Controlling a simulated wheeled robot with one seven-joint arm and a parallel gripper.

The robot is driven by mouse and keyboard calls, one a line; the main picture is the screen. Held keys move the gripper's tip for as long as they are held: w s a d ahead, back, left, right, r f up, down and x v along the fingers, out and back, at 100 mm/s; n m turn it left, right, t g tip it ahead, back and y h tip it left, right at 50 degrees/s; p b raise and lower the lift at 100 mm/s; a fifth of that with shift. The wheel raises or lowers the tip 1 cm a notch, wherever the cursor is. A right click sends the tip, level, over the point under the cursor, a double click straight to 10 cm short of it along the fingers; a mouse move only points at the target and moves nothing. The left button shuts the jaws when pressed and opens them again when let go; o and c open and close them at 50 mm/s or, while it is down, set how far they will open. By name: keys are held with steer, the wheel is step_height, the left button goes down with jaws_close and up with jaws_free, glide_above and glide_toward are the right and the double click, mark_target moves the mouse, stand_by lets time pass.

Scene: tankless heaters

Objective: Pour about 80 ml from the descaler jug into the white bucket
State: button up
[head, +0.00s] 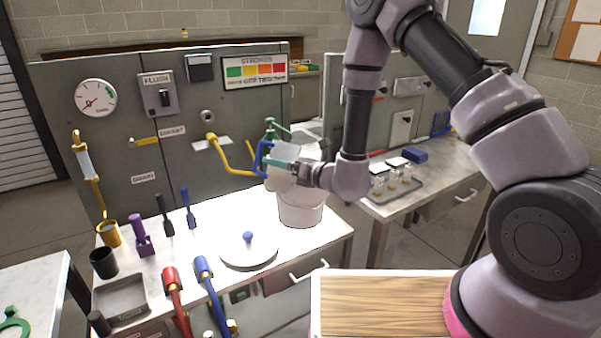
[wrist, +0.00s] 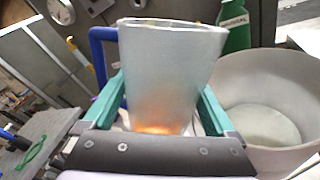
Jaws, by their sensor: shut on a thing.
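The descaler jug (wrist: 165,75) is translucent, with a blue handle (head: 260,157) and a little orange liquid (wrist: 160,127) at its bottom. My gripper (head: 282,165) is shut on the jug, with its teal fingers on both sides of it in the wrist view. In the head view the jug (head: 281,177) is above the left part of the white bucket (head: 301,208), leaning slightly. The bucket stands on the bench; in the wrist view its open mouth is right of the jug and its pale floor (wrist: 262,125) shows. No stream is visible.
A green bottle (wrist: 235,27) stands close behind the jug and bucket. A yellow pipe (head: 232,168) reaches from the panel toward the jug. A round lid with a blue knob (head: 248,237) lies in front on the bench (head: 325,236).

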mark_target(277, 176)
steer(key=n, duration=0.1)
steer(key=s+f+n+t, duration=0.1)
steer(key=shift+s+a+f+n, duration=0.2)
steer(key=shift+a+f+n, duration=0.05)
steer(key=shift+a+n, duration=0.15)
steer(key=shift+s+a+f+n+y, duration=0.15)
steer(key=shift+s+f+n, duration=0.1)
steer(key=shift+n, duration=0.4)
steer(key=shift+s+f+n+y, duration=0.15)
steer(key=shift+f+n, duration=0.1)
steer(key=shift+n, duration=0.4)
stand_by(0.7)
